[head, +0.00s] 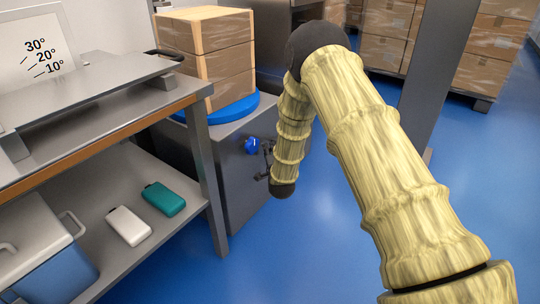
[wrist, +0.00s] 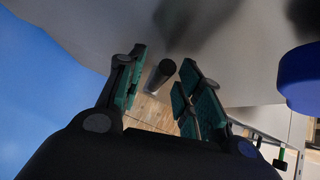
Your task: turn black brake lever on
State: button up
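In the wrist view, the black brake lever (wrist: 161,76) shows as a short dark rod standing between the two fingers of my gripper (wrist: 160,88). The fingers are apart, with green pads, and gaps show between the pads and the rod. In the head view, my sleeved arm reaches down to the front of the grey cabinet (head: 239,185). Small dark parts show beside the blue knob there; I cannot tell lever from gripper among them.
The blue knob (head: 251,145) is close beside my gripper and also shows at the right of the wrist view (wrist: 303,78). A metal bench (head: 198,135) stands left. Blue floor is free at right.

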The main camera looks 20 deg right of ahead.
grip_shut()
jog(key=shift+r, duration=0.1)
